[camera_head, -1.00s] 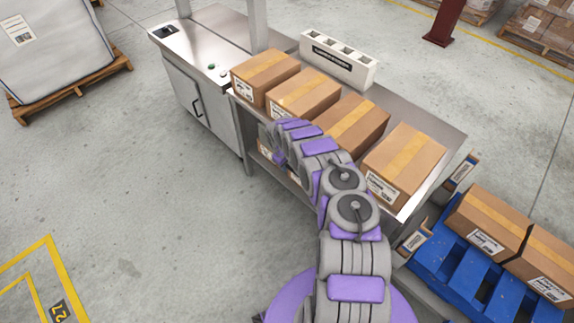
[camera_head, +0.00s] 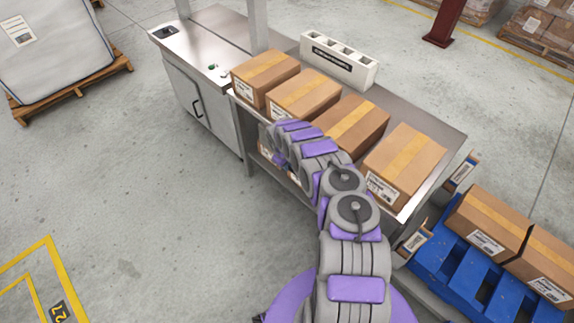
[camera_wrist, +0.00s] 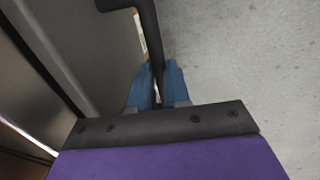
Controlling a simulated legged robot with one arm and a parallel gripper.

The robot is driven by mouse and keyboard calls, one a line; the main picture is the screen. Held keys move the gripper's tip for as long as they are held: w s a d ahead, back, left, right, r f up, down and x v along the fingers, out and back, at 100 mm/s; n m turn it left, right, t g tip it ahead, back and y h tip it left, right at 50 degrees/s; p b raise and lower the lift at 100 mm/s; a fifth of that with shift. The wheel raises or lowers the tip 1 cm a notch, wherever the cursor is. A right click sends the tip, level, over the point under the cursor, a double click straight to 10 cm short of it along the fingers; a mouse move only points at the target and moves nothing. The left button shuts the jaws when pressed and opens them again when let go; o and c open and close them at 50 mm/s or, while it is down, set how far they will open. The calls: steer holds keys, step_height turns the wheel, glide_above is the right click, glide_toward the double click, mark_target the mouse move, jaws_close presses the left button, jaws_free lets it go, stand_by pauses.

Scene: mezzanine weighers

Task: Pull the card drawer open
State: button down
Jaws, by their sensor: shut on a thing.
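In the wrist view, a black bar handle (camera_wrist: 147,28) stands out from a smooth grey panel (camera_wrist: 75,42). My gripper (camera_wrist: 158,84) is shut on this handle, with its blue fingertips on either side of the bar. A dark line or gap runs along the panel's left edge. I cannot tell whether that is an opening of the drawer.
Several cartons (camera_head: 402,165) stand along the bench top (camera_head: 437,130), close to my arm. A steel cabinet (camera_head: 205,110) with a black handle adjoins the bench at left. A blue pallet (camera_head: 455,262) with cartons is at right.

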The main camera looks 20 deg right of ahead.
stand_by(0.3)
steer(key=s+a+b, duration=0.1)
steer(key=s+a, duration=0.2)
steer(key=a, duration=0.6)
steer(key=s+a, duration=0.3)
steer(key=a, duration=0.6)
steer(key=s+a+b, duration=0.1)
steer(key=s+a, duration=0.2)
steer(key=a, duration=0.6)
steer(key=shift+s+a+b, duration=0.25)
steer(key=shift+s+b, duration=0.05)
steer(key=shift+s, duration=0.1)
steer(key=shift+r, duration=0.1)
steer(key=c, duration=1.1)
jaws_free()
steer(key=s+a+r+p, duration=0.1)
steer(key=a+r+p, duration=0.2)
steer(key=r, duration=1.3)
steer(key=shift+r+p, duration=0.4)
steer(key=shift+p, duration=0.05)
steer(key=shift+s+a, duration=0.1)
